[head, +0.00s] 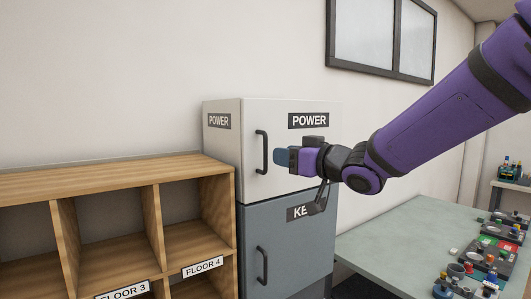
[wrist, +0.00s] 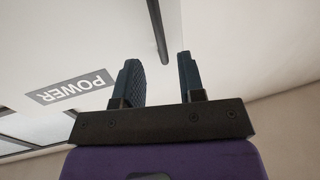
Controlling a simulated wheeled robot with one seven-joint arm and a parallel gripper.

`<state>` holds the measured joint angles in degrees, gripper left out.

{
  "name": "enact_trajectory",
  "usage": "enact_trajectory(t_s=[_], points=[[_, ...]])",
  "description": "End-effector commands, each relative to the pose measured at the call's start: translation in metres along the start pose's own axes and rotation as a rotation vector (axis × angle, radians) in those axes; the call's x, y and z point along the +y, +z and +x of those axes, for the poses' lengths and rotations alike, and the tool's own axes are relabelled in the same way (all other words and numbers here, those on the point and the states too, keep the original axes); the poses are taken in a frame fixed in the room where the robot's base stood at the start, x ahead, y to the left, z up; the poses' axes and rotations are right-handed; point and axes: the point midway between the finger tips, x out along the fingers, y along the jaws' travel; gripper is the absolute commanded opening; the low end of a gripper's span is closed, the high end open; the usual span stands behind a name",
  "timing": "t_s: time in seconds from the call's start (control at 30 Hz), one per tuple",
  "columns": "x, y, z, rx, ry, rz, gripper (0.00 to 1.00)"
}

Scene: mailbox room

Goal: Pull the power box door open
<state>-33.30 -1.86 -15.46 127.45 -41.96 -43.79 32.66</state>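The white power box (head: 285,165) stands on top of a grey box, its door shut and marked POWER. A black vertical bar handle (head: 261,152) is at the left side of its door. My gripper (head: 282,157) is in front of the door, just right of the handle in the head view. In the wrist view, my gripper (wrist: 164,80) is open, with nothing between its two dark fingers. The handle (wrist: 157,30) shows there beyond the fingertips, roughly in line with the gap and apart from them. The POWER label (wrist: 70,86) is at left.
The grey key box (head: 285,245) is below, with its own handle. A wooden shelf (head: 100,178) with floor labels stands close at left. A grey-green table (head: 385,240) with several small items is at right. A dark-framed window (head: 382,38) is above.

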Motion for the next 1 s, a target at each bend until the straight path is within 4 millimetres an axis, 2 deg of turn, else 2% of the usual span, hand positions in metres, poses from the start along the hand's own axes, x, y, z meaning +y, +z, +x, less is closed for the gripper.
enact_trajectory(t_s=[0.2, 0.4, 0.57, 0.83, 1.0], points=[[0.000, 0.001, 0.039, -0.003, 0.000, -0.001, 0.36], [0.000, 0.001, 0.062, -0.001, 0.001, -0.001, 0.36], [0.001, 0.000, 0.070, -0.001, 0.002, -0.001, 0.36], [0.001, 0.000, 0.070, -0.001, 0.002, -0.001, 0.36], [0.001, 0.000, 0.070, -0.001, 0.002, -0.001, 0.00]])
